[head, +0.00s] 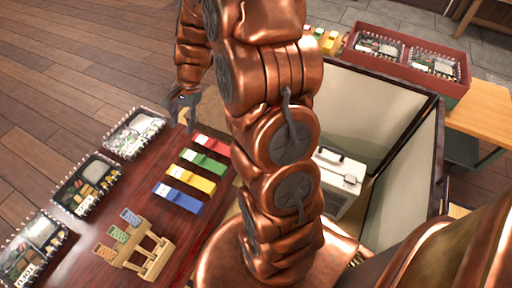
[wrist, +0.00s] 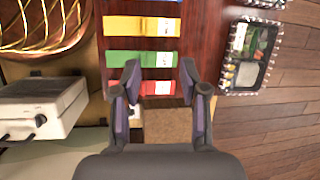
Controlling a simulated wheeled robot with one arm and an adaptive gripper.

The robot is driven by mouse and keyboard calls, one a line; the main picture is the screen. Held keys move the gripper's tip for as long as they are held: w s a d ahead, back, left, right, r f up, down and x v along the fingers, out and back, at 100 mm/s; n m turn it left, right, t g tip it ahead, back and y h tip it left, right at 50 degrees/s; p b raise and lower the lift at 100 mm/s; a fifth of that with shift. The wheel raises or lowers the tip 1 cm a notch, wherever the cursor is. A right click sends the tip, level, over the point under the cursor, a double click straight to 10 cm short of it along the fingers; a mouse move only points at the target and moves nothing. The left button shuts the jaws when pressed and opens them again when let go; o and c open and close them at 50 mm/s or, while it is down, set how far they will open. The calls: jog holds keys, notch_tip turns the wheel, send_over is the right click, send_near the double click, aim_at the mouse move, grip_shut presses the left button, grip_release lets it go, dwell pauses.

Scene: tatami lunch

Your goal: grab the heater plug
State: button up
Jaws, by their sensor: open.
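My gripper (wrist: 160,75) is open in the wrist view, its two dark fingers pointing at the table edge with the red block between and beyond the tips. In the head view my gripper (head: 183,99) shows small at the table's far end, left of my arm. I cannot pick out the heater plug for sure. A small pale piece with a dark spot (wrist: 125,121) shows beside the left finger, partly hidden; I cannot tell what it is.
A dark red table (head: 75,233) bears red (head: 212,145), green, yellow and blue blocks, a wooden rack (head: 150,258) and clear-lidded lunch boxes (head: 88,184). A white case (head: 338,190) stands behind my arm, near pale panels (head: 365,105). Wooden floor (head: 70,60) is free at upper left.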

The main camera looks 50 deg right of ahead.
jog(key=w+d+f+m+t+b, duration=0.2)
jog(key=w+d+f+m, duration=0.25)
jog(key=d+f, duration=0.5)
jog(key=w+d+f+m+t+b, duration=0.1)
jog(key=w+d+f+m+b, duration=0.3)
jog(key=d+f, duration=0.5)
jog(key=s+d+f+m+h+b, duration=0.1)
jog(key=s+d+f+m, duration=0.1)
jog(key=d+f, duration=0.4)
jog(key=s+d+f+m+h+b, duration=0.1)
jog(key=d+f+m, duration=0.4)
jog(key=f, duration=0.6)
jog(key=s+d+f+m+h+b, duration=0.1)
jog(key=s+d+f+m+b, duration=0.1)
jog(key=s+d+f+m, duration=0.2)
jog(key=shift+d+f+t, duration=0.15)
jog(key=shift+d+f, duration=0.4)
jog(key=shift+f, duration=0.3)
jog(key=shift+d+f+t, duration=0.1)
jog(key=shift+d+f, duration=0.4)
jog(key=shift+f, duration=0.35)
jog(key=shift+d+f+t, duration=0.15)
jog(key=shift+d+f, duration=0.4)
jog(key=shift+f, duration=0.3)
jog(key=shift+b+x, duration=1.35)
jog(key=shift+x, duration=1.55)
jog(key=shift+w+d+r, duration=0.15)
jog(key=shift+w+d, duration=0.05)
grip_shut()
